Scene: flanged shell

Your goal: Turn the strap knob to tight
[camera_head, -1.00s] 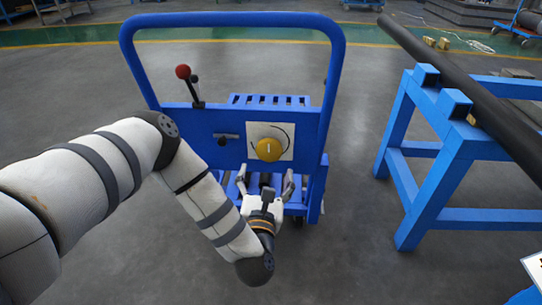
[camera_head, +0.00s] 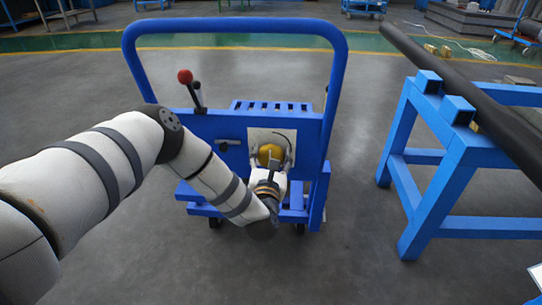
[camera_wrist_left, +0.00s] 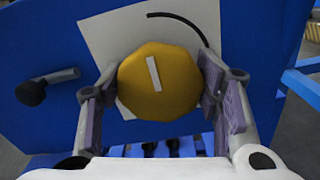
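The strap knob is a yellow, many-sided knob (camera_head: 270,151) on a white plate (camera_head: 254,138) on the cart's blue panel. In the left wrist view the knob (camera_wrist_left: 157,98) has a white bar mark that is nearly upright, its top leaning slightly left. A black arc curves on the plate above and to the right. My left gripper (camera_head: 272,157) is at the knob, with one finger on each side of it. Its fingers (camera_wrist_left: 158,85) are spread; a narrow gap shows at the left, and contact at the right is unclear. My right gripper is not in view.
The cart has a tall blue handle frame (camera_head: 236,27), a red-topped lever (camera_head: 186,77) and a small black handle (camera_head: 227,141) left of the plate. A blue stand (camera_head: 445,150) with a long dark pipe (camera_head: 470,93) is at the right. Open floor lies between them.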

